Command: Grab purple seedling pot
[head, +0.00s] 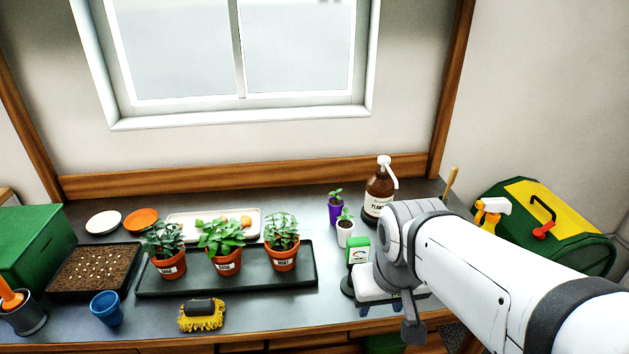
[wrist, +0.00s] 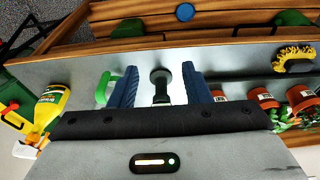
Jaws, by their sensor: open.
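The purple seedling pot (head: 335,213) holds a small green seedling and stands upright near the back of the bench, left of the brown pump bottle. A white seedling pot (head: 346,236) stands close in front of it. My gripper (head: 380,308) is in front of and to the right of both pots, apart from them, near the bench's front edge. In the wrist view my gripper (wrist: 158,78) shows its two blue fingers wide apart. A black round-ended thing shows between them; I cannot tell whether it touches them. The purple pot is not visible in the wrist view.
A brown pump bottle (head: 379,193) stands right of the purple pot. A green and white device (head: 357,251) is beside my gripper. A black tray (head: 311,268) with three potted herbs lies left. A spray bottle (head: 488,217) and green toolbox (head: 562,228) are at right.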

